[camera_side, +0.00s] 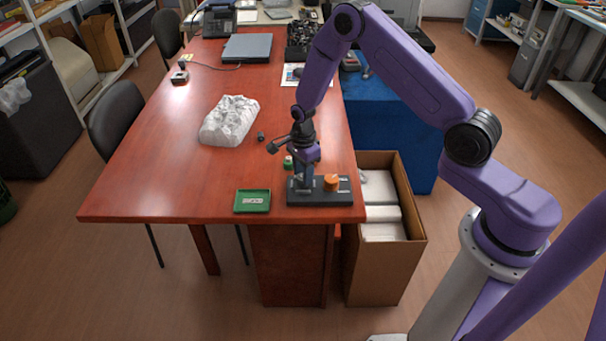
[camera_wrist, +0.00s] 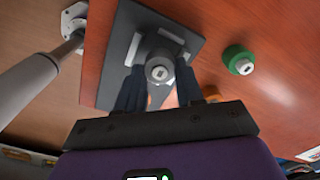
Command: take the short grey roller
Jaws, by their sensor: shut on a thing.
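The short grey roller (camera_wrist: 160,69) shows end-on in the wrist view, with a pale metal hub. My gripper (camera_wrist: 158,88) is shut on it, one dark finger on each side. In the side view my gripper (camera_side: 300,171) points down over the left part of the dark stand (camera_side: 318,198). The roller is upright over the stand, which also shows in the wrist view (camera_wrist: 118,45). I cannot tell whether its lower end is seated or lifted. An orange roller (camera_side: 331,182) stands on the stand's right part.
A green roller (camera_wrist: 236,58) stands beside the stand, behind my gripper in the side view (camera_side: 288,161). A small dark piece (camera_side: 261,137) and a crumpled white bag (camera_side: 229,121) lie farther off. A green tray (camera_side: 252,201) is left of the stand. An open cardboard box (camera_side: 412,222) is right of the table.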

